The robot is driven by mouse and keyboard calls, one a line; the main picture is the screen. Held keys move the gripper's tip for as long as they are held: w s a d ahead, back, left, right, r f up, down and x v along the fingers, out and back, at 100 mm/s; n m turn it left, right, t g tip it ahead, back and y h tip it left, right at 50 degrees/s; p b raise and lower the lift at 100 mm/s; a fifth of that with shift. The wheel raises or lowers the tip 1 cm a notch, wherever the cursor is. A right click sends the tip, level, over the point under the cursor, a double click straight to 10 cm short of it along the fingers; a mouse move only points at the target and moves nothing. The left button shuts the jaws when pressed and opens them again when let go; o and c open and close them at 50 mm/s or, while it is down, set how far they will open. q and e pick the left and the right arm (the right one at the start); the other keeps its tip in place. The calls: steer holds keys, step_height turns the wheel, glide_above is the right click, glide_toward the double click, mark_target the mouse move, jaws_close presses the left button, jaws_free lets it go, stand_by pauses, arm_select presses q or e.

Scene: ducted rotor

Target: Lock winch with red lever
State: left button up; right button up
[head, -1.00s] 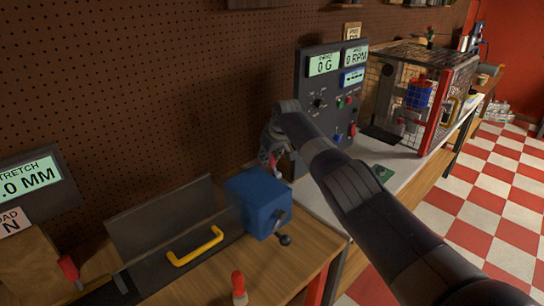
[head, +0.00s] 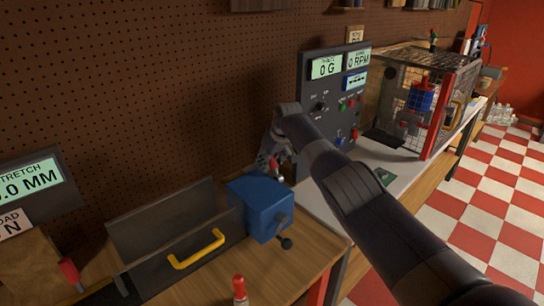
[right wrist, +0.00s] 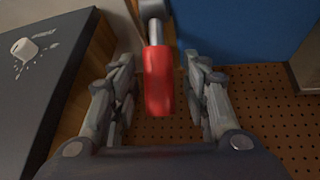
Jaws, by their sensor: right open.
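The winch is a blue box (head: 262,205) on the wooden bench, with a dark crank knob (head: 286,243) at its front. The blue face (right wrist: 240,30) also fills the top of the right wrist view. My right gripper (head: 272,160) is behind the winch, close to the pegboard. In the right wrist view my right gripper (right wrist: 160,72) is open, with one finger on each side of the red lever (right wrist: 157,85). Gaps show between the lever and both fingers. The lever's grey stem runs up to a dark pivot. My left gripper is out of view.
A dark panel with a yellow handle (head: 196,250) stands left of the winch. A red-topped object (head: 239,288) is at the bench front. A control panel (head: 333,105) and a mesh cage (head: 440,75) stand on the bench to the right. Pegboard (head: 130,90) closes the back.

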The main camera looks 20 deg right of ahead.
steer(key=shift+v, duration=0.9)
steer(key=v, duration=1)
steer(key=shift+f, duration=0.1)
